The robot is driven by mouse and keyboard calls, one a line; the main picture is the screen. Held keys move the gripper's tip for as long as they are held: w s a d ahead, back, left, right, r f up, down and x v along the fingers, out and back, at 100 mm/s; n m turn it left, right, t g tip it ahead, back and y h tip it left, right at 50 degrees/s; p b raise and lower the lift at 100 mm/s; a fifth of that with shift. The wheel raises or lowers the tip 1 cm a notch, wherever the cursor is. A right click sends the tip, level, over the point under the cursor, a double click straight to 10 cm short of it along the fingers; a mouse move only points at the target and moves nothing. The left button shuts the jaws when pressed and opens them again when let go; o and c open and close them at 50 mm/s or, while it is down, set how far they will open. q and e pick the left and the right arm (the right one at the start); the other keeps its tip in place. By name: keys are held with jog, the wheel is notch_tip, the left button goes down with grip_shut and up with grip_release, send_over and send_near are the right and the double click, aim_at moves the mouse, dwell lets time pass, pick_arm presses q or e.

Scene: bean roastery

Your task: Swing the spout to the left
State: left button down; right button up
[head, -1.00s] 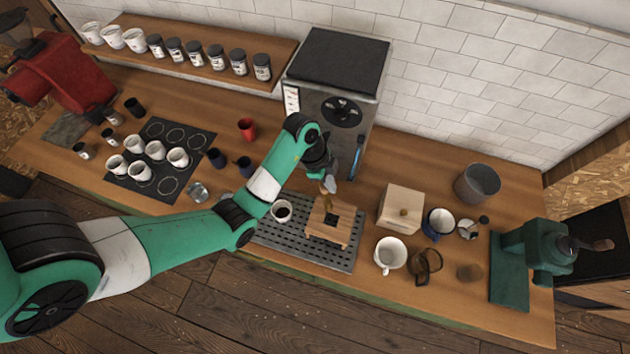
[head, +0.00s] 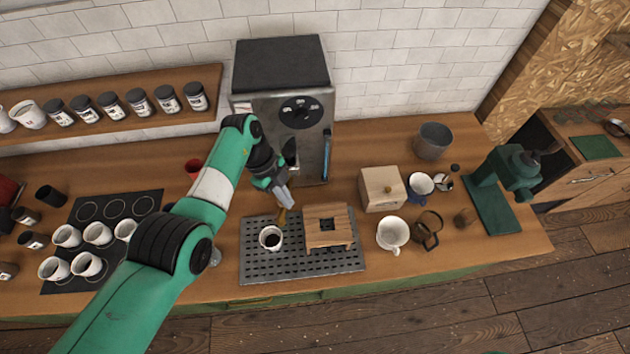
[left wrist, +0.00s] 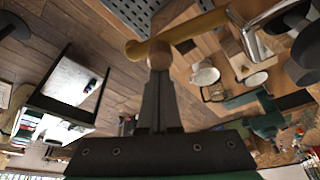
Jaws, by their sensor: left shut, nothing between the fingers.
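The spout (head: 282,215) is a brass-coloured tube on the front of the dark machine (head: 272,110). In the head view its visible end appears above the gap between a coffee cup (head: 270,238) and a wooden stand (head: 328,226). In the left wrist view the spout (left wrist: 190,33) crosses the top, with a rounded end at left and a chrome piece at right. My left gripper (head: 284,198) is shut and empty, its fingertips (left wrist: 160,62) close against the spout; whether they touch is hard to tell. My right gripper is in neither view.
The cup and stand sit on a perforated drip tray (head: 290,270). A wooden box (head: 381,188), a white mug (head: 392,233) and a green press (head: 507,175) stand to the right. White cups (head: 97,233) on a dark mat are to the left. A blue-handled wand (head: 326,150) hangs on the machine.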

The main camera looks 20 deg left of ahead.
pick_arm(q)
jog(key=shift+s+a, duration=0.15)
jog(key=shift+a, duration=0.45)
jog(key=shift+s+a, duration=0.15)
jog(key=shift+a, duration=0.45)
jog(key=shift+a+b, duration=0.3)
jog(key=shift+a, duration=1.05)
jog(key=d+p, duration=0.1)
jog(key=p, duration=0.1)
jog(key=s+d+r+p, duration=0.1)
jog(key=p, duration=0.1)
jog(key=s+d+p, duration=0.1)
jog(key=p, duration=0.1)
jog(key=shift+s+d+r+p, duration=0.15)
jog(key=shift+r+p, duration=0.1)
jog(key=shift+p, duration=0.05)
jog(key=w+b+v, duration=0.1)
jog(key=v, duration=0.7)
jog(key=shift+w+r+b, duration=0.25)
jog(key=shift+r+b, duration=0.05)
jog(key=shift+b, duration=0.05)
jog(key=shift+d, duration=0.1)
